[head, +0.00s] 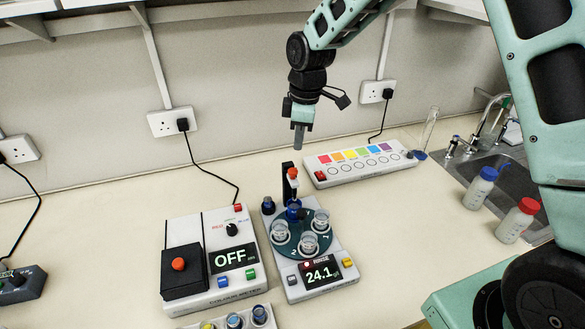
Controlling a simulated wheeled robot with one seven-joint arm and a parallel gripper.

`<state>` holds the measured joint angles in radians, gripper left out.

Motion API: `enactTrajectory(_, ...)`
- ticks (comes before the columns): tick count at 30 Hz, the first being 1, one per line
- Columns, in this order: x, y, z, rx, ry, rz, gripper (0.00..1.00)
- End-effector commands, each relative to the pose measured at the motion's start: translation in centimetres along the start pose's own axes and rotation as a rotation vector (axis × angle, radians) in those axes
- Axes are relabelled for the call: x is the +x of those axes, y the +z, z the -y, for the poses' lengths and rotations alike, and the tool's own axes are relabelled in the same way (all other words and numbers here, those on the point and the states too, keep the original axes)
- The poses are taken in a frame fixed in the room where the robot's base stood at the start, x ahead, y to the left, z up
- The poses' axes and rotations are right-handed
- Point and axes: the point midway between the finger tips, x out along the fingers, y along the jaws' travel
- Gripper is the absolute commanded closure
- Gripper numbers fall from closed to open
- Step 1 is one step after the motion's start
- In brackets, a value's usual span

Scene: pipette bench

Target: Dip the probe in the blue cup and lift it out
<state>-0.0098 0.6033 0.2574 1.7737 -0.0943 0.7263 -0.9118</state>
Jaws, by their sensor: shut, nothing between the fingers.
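The blue cup (294,210) sits at the back of a dark round turntable (296,241) on a white meter. A black upright post (288,183) with a red-orange part (292,173) rises just behind and above the blue cup; this looks like the probe's holder. The probe's tip is too small to tell whether it is inside the cup. My gripper (299,138) is shut and empty, pointing down above the post, apart from it.
The meter's display (322,273) reads 24.1. A colour meter (221,259) reading OFF is to its left. A strip with coloured squares (362,160) lies behind right. Two bottles (480,188) stand near the sink (470,165). Bare bench (100,230) lies at left.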

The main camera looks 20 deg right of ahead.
Motion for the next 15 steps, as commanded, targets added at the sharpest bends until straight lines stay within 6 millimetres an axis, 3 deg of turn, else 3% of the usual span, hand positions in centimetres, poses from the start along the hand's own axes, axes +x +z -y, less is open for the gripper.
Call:
enactTrajectory(8,0.2,0.0,0.1,0.001,0.0,0.0,1.0)
enactTrajectory(15,1.9,0.0,0.1,0.002,0.0,-0.001,1.0)
